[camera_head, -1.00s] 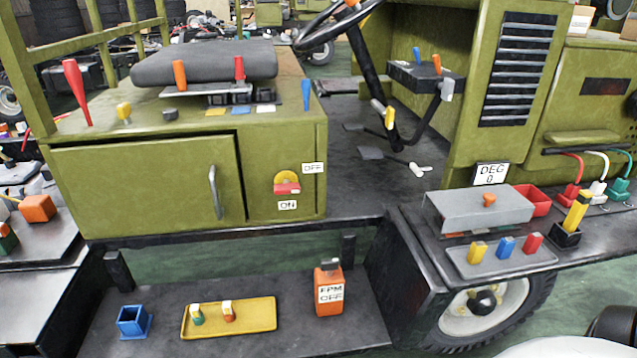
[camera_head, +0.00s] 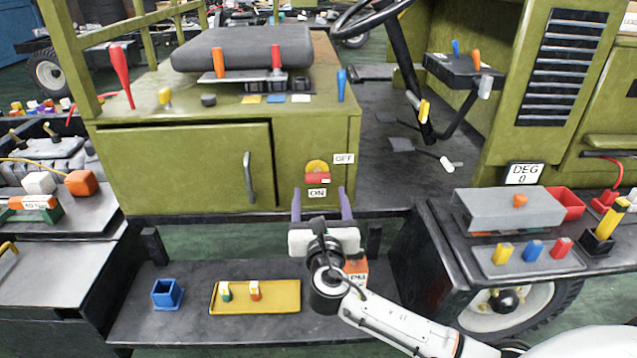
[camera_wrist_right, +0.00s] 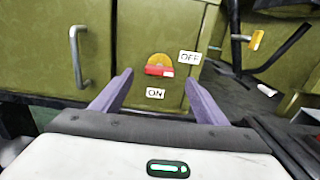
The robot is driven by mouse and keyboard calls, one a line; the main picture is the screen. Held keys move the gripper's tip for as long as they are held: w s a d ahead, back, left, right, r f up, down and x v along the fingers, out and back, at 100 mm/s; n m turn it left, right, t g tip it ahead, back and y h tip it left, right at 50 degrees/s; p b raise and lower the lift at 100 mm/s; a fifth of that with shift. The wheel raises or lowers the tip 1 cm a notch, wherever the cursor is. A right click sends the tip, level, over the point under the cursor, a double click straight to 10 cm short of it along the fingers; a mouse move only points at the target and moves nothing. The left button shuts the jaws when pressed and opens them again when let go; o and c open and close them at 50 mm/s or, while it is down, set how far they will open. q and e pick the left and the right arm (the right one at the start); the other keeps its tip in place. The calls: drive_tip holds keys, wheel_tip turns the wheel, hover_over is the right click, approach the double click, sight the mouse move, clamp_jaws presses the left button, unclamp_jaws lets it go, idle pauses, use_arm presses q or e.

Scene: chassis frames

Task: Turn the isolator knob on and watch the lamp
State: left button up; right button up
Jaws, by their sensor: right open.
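The isolator knob has a yellow disc and a red handle (camera_head: 318,178) and sits on the green cabinet front. An OFF label (camera_head: 344,159) is at its upper right and an ON label (camera_head: 317,193) is below it. The red handle lies about level. My right gripper (camera_head: 324,192) is open and empty, its purple fingers pointing at the panel, just below the knob. In the right wrist view the knob (camera_wrist_right: 159,66) shows between the fingers, beyond the tips, apart from them. I cannot make out which thing is the lamp. My left gripper is not in view.
A box with a partly hidden label (camera_head: 356,270) stands behind my right wrist on the lower shelf. A yellow tray (camera_head: 275,308) and a blue holder (camera_head: 166,294) lie left of it. A cabinet handle (camera_head: 249,178) juts out left of the knob.

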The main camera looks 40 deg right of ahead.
sight(318, 179)
drive_tip(key=x, duration=0.6)
drive_tip(key=shift+w, duration=0.15)
drive_tip(key=shift+c, duration=0.4)
drive_tip(key=c, duration=1)
drive_tip(key=shift+f, duration=0.1)
